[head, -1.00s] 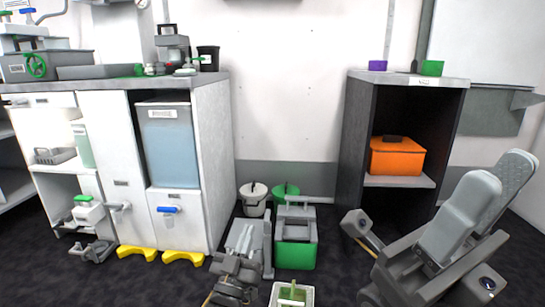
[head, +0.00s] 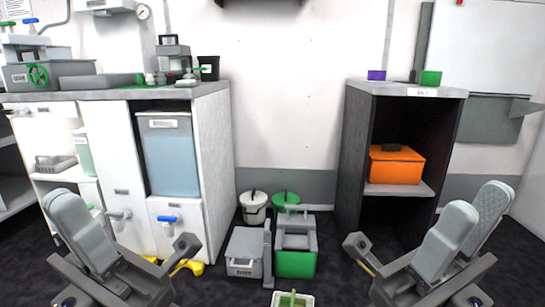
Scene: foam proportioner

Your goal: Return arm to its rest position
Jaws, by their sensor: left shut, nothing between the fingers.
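My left arm stands folded at the lower left, its pale grey links tilted up in front of the white cabinet. My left gripper (head: 184,252) is at that arm's inner end, low in front of the cabinet's right side. It is shut and holds nothing. My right arm is folded in a near mirror pose at the lower right. My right gripper (head: 360,252) is at its inner end, in front of the dark shelf unit. Its fingers are too small and dark to tell whether they are open or shut.
White cabinet (head: 215,150) stands left, a blue-grey container (head: 168,155) inside. Dark shelf unit (head: 350,150) at right holds an orange box (head: 397,165). Grey box (head: 245,252), green crate (head: 296,264), white bucket (head: 254,208) and green bucket (head: 286,202) stand on the floor between.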

